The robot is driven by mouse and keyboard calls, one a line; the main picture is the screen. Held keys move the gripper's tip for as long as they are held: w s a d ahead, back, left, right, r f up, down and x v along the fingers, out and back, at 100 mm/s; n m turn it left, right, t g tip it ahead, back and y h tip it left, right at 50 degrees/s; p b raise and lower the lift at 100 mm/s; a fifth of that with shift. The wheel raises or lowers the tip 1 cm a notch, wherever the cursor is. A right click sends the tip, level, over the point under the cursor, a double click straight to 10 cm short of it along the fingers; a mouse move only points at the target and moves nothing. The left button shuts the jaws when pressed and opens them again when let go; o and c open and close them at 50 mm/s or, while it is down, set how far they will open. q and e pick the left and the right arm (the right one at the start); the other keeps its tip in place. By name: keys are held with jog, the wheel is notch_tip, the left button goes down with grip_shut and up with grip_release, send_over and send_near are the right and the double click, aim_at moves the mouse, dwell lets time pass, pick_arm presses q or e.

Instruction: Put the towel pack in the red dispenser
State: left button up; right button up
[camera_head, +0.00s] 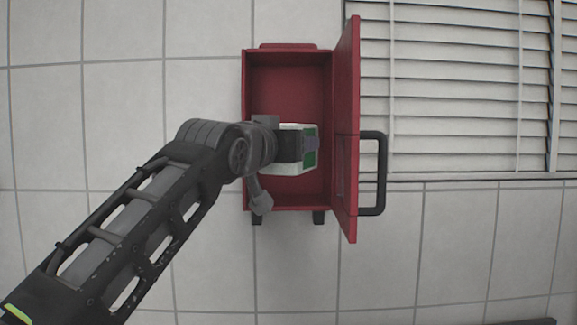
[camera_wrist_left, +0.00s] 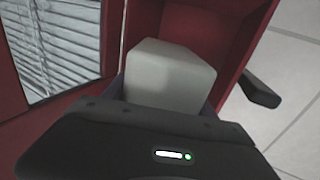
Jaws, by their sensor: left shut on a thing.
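The red dispenser (camera_head: 287,75) is an open box on the tiled wall in the head view, with its door (camera_head: 347,115) swung out to the right. The towel pack (camera_head: 310,160), white with green, is inside the dispenser's opening in the head view. My left gripper (camera_head: 308,145) is shut on it and partly covers it. In the left wrist view the towel pack (camera_wrist_left: 170,72) is a pale block between my fingers, with red dispenser walls (camera_wrist_left: 230,35) around it. Whether it touches the dispenser's inside is unclear. My right gripper is not in view.
A dark handle (camera_head: 379,172) stands out from the door's right side. Window blinds (camera_head: 450,90) lie to the right of the dispenser. The upper part of the dispenser's interior is empty.

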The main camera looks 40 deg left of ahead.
pick_arm(q)
jog(key=w+a, duration=0.1)
jog(key=w+a+p, duration=0.1)
jog(key=w, duration=0.1)
jog(key=w+a+p, duration=0.1)
jog(key=shift+w+a+r, duration=0.2)
jog(key=shift+w+a, duration=0.1)
jog(key=shift+w, duration=0.1)
notch_tip(320, 180, down, 3)
jog(key=shift+w+a+r+b, duration=0.15)
jog(key=shift+b, duration=0.15)
jog(key=shift+f, duration=0.5)
jog(key=shift+f, duration=0.15)
notch_tip(320, 180, down, 2)
jog(key=shift+w+f+p, duration=0.1)
jog(key=shift+f+p, duration=0.35)
jog(key=shift+f, duration=0.15)
